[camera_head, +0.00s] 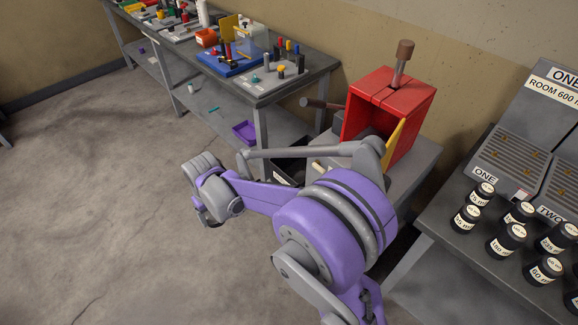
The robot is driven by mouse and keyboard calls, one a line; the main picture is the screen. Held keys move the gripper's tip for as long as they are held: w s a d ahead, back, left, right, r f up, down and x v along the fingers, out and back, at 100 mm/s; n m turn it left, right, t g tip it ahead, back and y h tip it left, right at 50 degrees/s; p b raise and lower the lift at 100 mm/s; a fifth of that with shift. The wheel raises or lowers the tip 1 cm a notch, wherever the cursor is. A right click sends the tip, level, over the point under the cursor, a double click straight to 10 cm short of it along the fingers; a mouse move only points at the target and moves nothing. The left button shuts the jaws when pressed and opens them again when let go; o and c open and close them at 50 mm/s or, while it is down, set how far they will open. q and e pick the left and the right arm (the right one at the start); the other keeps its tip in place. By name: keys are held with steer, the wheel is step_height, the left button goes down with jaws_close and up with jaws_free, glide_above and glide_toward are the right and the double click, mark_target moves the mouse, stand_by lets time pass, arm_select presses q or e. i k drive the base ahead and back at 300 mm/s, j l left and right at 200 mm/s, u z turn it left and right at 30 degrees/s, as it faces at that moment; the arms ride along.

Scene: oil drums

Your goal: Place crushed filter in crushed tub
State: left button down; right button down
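A dark open tub (287,172) with a pale label stands left of the red press, partly behind my arm; its label is too small to read. I cannot make out a crushed filter; the inside of the tub is mostly hidden. The red press (408,97) has a brown-topped handle, an open front and a yellow panel at its side. My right arm comes in from the lower right and crosses in front of the tub and press. My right gripper (205,216) is over the floor, left of the tub, its fingers mostly hidden. My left gripper is out of view.
A grey workbench (318,77) with tools runs along the wall, with a purple tray (244,131) on its lower shelf. A table on the right holds several black labelled canisters (506,239) and a grey rack (520,150). The floor at left is clear.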

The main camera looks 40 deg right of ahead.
mark_target(302, 176)
steer(key=i+z, duration=0.2)
steer(key=i, duration=0.45)
steer(key=i+j+z, duration=0.2)
steer(key=i, duration=0.45)
steer(key=i+z, duration=0.35)
steer(key=i+j+z, duration=0.1)
steer(key=z, duration=0.25)
steer(key=i+j+z, duration=0.45)
steer(key=z, duration=0.25)
steer(key=i+j+z, duration=0.15)
steer(key=z, duration=0.2)
steer(key=i+j+z, duration=0.65)
steer(key=j+z, duration=0.3)
steer(key=i+j, duration=0.3)
steer(key=i+z, duration=0.05)
steer(key=i, duration=0.05)
